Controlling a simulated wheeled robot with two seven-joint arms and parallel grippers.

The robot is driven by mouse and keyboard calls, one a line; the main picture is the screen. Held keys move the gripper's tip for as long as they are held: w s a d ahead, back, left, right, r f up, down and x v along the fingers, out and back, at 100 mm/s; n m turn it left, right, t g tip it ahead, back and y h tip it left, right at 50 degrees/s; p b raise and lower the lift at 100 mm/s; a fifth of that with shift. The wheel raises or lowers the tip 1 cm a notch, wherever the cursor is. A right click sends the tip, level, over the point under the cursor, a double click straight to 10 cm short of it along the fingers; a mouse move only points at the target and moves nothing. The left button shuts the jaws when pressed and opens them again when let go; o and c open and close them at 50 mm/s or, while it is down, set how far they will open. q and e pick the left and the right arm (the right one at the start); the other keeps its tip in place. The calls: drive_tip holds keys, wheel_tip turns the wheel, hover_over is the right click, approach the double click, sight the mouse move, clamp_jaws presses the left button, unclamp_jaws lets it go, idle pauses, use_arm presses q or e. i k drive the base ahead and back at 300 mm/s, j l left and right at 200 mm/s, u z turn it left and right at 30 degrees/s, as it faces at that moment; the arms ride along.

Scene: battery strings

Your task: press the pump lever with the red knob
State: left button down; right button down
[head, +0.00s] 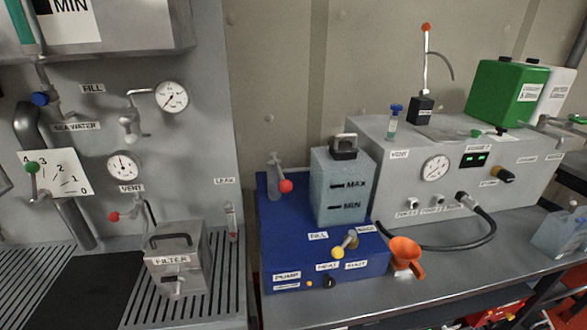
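A lever with a red knob (286,186) stands on the left part of a blue unit (325,268). Its pale arm rises behind the knob, which is at the lower right end. The unit's front carries a PUMP label (287,275) at lower left. A smaller red knob (113,216) is on a lever under the VENT label on the left panel. An orange-red knob (426,27) tops a thin upright rod on a black block. Neither of my grippers is in view.
A translucent tank (340,188) with MAX and MIN marks stands right of the lever. A yellow knob (338,252) and an orange funnel (406,255) are in front. A grey filter box (177,259) stands left. A black hose (485,230) curves across the bench.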

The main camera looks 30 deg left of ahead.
sight(285, 186)
drive_tip(key=l+u, duration=0.1)
drive_tip(key=l, duration=0.2)
drive_tip(key=i+l+u, duration=0.1)
drive_tip(key=l, duration=0.25)
drive_tip(key=u, duration=1.5)
